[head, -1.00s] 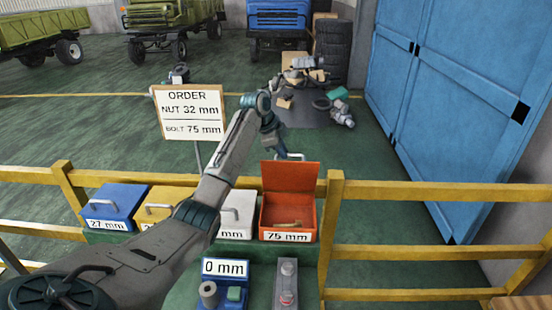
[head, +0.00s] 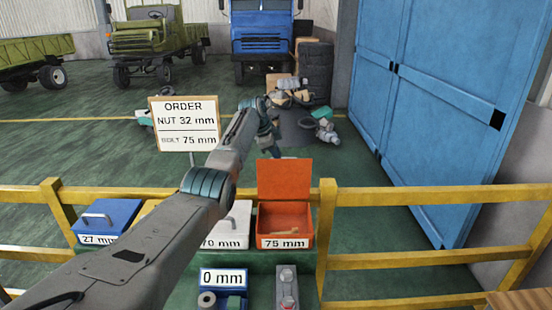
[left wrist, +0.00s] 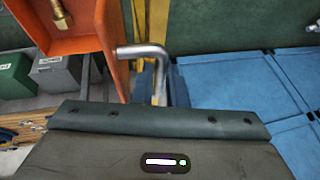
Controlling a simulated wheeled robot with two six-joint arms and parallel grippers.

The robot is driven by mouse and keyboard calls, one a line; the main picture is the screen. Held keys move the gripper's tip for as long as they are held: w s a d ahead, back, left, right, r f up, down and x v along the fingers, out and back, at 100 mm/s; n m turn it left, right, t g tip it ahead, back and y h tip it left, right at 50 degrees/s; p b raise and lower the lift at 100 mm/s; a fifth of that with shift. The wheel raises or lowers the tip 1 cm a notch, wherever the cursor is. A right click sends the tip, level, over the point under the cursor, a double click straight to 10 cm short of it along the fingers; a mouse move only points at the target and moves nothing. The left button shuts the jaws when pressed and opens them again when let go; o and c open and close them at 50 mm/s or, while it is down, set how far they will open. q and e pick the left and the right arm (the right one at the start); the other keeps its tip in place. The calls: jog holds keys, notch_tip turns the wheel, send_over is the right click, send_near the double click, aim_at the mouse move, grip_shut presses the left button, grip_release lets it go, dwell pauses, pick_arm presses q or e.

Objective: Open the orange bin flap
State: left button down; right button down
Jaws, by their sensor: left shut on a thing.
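The orange bin (head: 285,241), labelled 75 mm, stands at the right end of the bin row. Its orange flap (head: 285,180) is raised, about upright, behind the opening. Inside lies a bolt, brass in the left wrist view (left wrist: 60,14). My left gripper (head: 270,142) is at the far side of the flap's top edge, partly hidden by my arm. In the left wrist view the bent metal handle (left wrist: 150,52) stands just beyond the gripper's body, and the gripper is shut on it. My right gripper is in neither view.
Left of the orange bin are a white bin (head: 236,228) and a blue bin (head: 104,220). A yellow railing (head: 405,196) runs behind and beside them. An order sign (head: 184,124) stands beyond. Blue doors (head: 430,110) are at the right.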

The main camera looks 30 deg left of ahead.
pick_arm(q)
jog(key=shift+r, duration=0.25)
jog(key=c, duration=1.5)
grip_release()
jog(key=shift+o, duration=0.2)
jog(key=shift+s, duration=0.15)
jog(key=b+v, duration=0.3)
jog(key=v, duration=0.4)
jog(key=shift+r+b, duration=0.25)
jog(key=shift+b, duration=0.05)
jog(key=shift+s, duration=0.1)
jog(key=shift+s+f, duration=0.1)
